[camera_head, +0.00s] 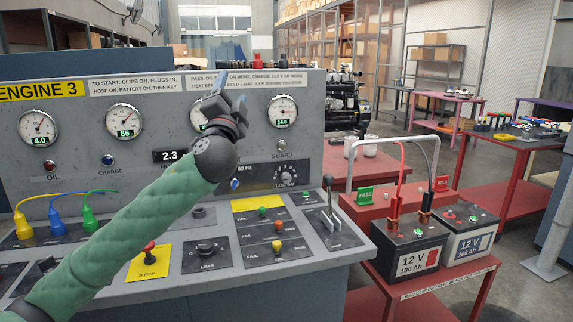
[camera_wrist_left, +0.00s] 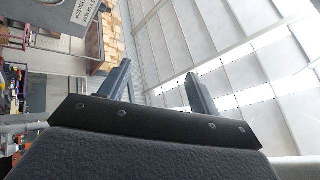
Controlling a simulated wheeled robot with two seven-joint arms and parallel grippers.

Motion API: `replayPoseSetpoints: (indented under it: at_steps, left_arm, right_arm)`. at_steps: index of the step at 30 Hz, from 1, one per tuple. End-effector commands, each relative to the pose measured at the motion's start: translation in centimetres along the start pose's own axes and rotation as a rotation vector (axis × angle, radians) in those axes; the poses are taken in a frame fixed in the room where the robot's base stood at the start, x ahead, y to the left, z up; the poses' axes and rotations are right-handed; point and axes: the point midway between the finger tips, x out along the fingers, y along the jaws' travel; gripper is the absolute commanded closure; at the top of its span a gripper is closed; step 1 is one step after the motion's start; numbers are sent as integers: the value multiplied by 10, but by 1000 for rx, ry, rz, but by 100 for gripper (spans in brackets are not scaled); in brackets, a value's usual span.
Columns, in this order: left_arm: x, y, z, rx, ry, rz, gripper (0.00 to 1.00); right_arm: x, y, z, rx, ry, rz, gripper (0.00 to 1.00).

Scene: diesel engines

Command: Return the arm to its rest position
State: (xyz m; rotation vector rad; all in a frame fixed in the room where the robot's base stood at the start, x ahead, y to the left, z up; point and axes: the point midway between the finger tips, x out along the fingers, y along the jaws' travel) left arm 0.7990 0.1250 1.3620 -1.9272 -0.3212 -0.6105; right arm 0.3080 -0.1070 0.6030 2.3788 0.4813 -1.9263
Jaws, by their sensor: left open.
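My left arm, in a green sleeve, comes in from the lower left in the head view and reaches up across the engine panel. My left gripper (camera_head: 231,97) is raised in front of the panel's upper part, pointing up, open and empty. In the left wrist view its two fingers (camera_wrist_left: 158,88) stand apart with nothing between them, against the ceiling and the shelving. The grey Engine 3 panel (camera_head: 160,125) is behind the arm, and the arm hides part of one gauge. My right gripper is not in view.
The sloped console has a red stop button (camera_head: 149,251), a lever (camera_head: 330,205) and several plugged cables (camera_head: 55,215). Two batteries (camera_head: 408,255) with clips stand on a red table at the right. Grey floor (camera_head: 530,285) is open at the far right.

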Motion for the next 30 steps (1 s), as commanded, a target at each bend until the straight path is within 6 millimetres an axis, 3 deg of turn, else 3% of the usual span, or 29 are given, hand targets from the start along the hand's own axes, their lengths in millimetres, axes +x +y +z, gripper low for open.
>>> replayPoseSetpoints:
  at_steps: [6, 12, 21, 30]
  left_arm:
    - [-57, 60, 43, -219, -276, 215, 38]
    - [-118, 112, 70, -352, -470, 404, 38]
    - [-217, 176, 93, -497, -679, 654, 38]
    - [-311, 220, 103, -624, -815, 839, 38]
  right_arm:
    - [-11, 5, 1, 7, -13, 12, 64]
    - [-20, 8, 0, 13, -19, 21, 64]
    - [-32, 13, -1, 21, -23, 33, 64]
    - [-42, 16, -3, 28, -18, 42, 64]
